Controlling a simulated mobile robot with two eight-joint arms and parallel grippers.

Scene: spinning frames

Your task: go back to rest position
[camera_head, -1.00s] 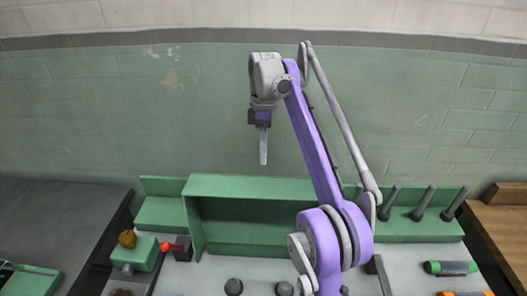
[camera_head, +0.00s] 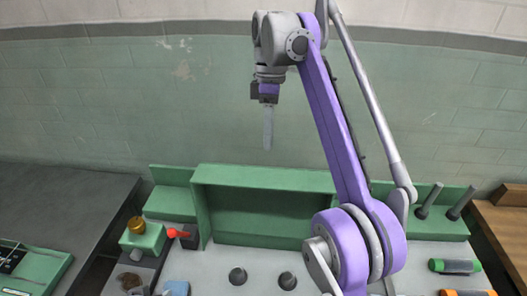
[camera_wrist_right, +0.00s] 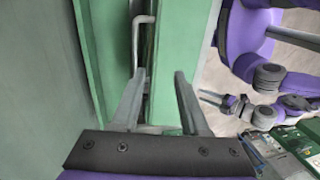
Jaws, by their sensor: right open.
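My right arm is purple and grey and stands bent in the middle of the head view. Its gripper (camera_head: 268,146) points down in front of the green wall, above the green shelf, apart from it. In the right wrist view the two grey fingers (camera_wrist_right: 160,85) stand apart with nothing between them. A second purple arm shows at the right of that view, with a small prong-like end (camera_wrist_right: 212,100) that looks like my left gripper. It is too small to tell its state. My left arm does not show in the head view.
A green open shelf (camera_head: 265,180) stands on the grey bench against the wall. Dark pegs (camera_head: 430,200) are at its right, two dark knobs (camera_head: 238,276) in front. A green block with a yellow knob (camera_head: 143,238) and a red-ended part (camera_head: 178,233) sit left.

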